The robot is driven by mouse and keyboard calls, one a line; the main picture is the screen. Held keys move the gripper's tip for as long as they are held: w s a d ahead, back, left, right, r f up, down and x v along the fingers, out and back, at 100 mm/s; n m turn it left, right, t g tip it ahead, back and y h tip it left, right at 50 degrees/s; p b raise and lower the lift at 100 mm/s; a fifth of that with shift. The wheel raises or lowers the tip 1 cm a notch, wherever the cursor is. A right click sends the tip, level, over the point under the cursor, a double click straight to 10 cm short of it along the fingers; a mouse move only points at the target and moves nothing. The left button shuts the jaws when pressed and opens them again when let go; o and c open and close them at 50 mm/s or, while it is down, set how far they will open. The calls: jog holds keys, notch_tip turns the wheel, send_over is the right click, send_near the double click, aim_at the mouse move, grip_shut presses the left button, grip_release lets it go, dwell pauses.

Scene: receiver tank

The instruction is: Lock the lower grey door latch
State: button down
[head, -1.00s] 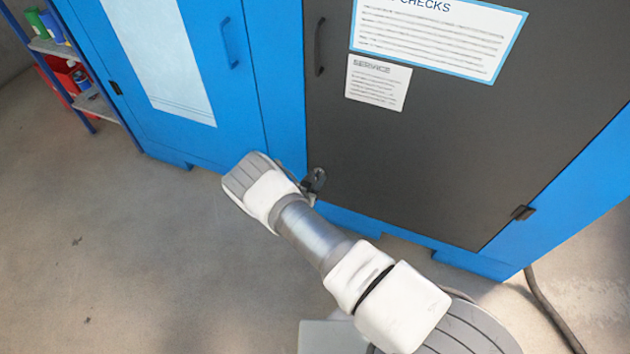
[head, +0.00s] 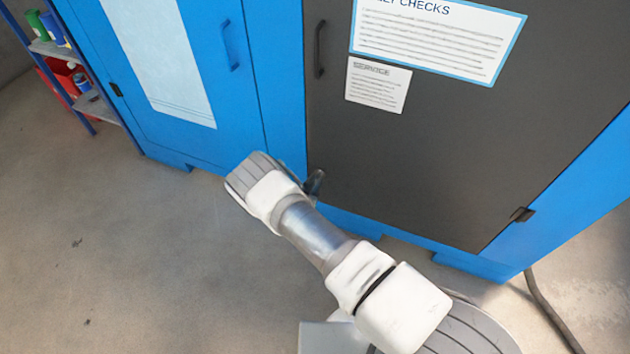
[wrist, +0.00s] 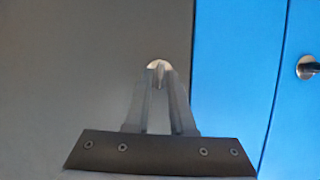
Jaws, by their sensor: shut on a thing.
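The grey door (head: 420,150) is closed against its blue frame. In the wrist view my gripper (wrist: 158,74) is in front of the grey door (wrist: 70,70), near its edge by the blue frame. Its fingers are shut on the lower grey door latch (wrist: 158,64), a small part with a round silvery base. Most of the latch is hidden by the fingertips. In the head view my gripper (head: 316,184) is at the lower left corner of the grey door, mostly hidden behind my wrist.
A blue door (head: 175,80) with a pale panel is to the left. Its round silvery latch (wrist: 308,67) shows at the right of the wrist view. A shelf (head: 75,75) stands far left. A dark cable (head: 550,305) lies on the floor at right. The left floor is clear.

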jog(key=m+y, duration=0.1)
jog(key=m, duration=0.1)
jog(key=shift+d+f+m+t+y+p, duration=0.1)
jog(key=shift+d+m+t+y+p, duration=0.1)
jog(key=shift+m+t+y+p, duration=0.15)
jog(key=shift+s+d+f+m+t+y+b, duration=0.15)
jog(key=shift+m+t+y, duration=0.5)
jog(key=shift+m, duration=1.05)
jog(key=shift+w+f+m+t+y+b, duration=0.15)
jog(key=shift+m+t+y, duration=0.5)
jog(key=shift+m, duration=1.1)
jog(key=shift+s+d+f+m+t+y+b, duration=0.15)
jog(key=shift+m+t+y, duration=0.2)
jog(key=shift+m+t, duration=1)
jog(key=shift+a+m+g, duration=0.1)
jog(key=shift+m+g, duration=0.3)
jog(key=shift+m, duration=0.05)
jog(key=c, duration=0.9)
grip_release()
jog(key=shift+c, duration=0.2)
jog(key=shift+s, duration=0.1)
